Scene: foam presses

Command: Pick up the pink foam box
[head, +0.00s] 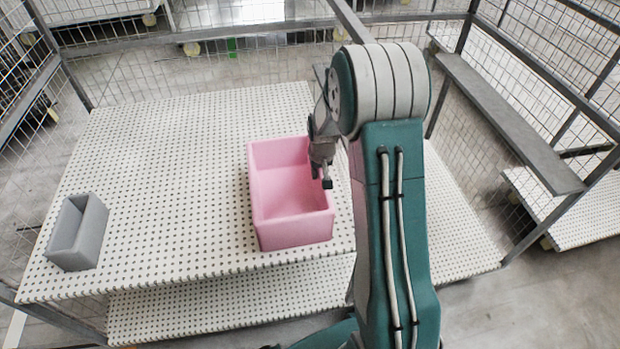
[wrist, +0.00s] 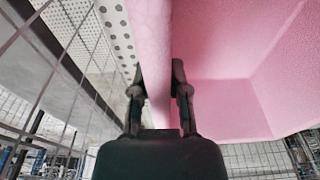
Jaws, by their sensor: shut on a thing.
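The pink foam box (head: 289,231) is an open-topped box in the middle of the head view, over the perforated white table. My gripper (head: 323,172) is at the box's right wall in that view. In the wrist view, my gripper (wrist: 160,95) has one finger on each side of a wall of the pink foam box (wrist: 215,95) and is shut on it. The head view does not clearly show whether the box's underside touches the table.
The perforated white table (head: 180,150) has a grey foam box (head: 77,232) at its left front. A lower perforated shelf (head: 200,312) shows below the front edge. Wire mesh fencing and a grey metal rail (head: 505,115) stand around. The table between the boxes is clear.

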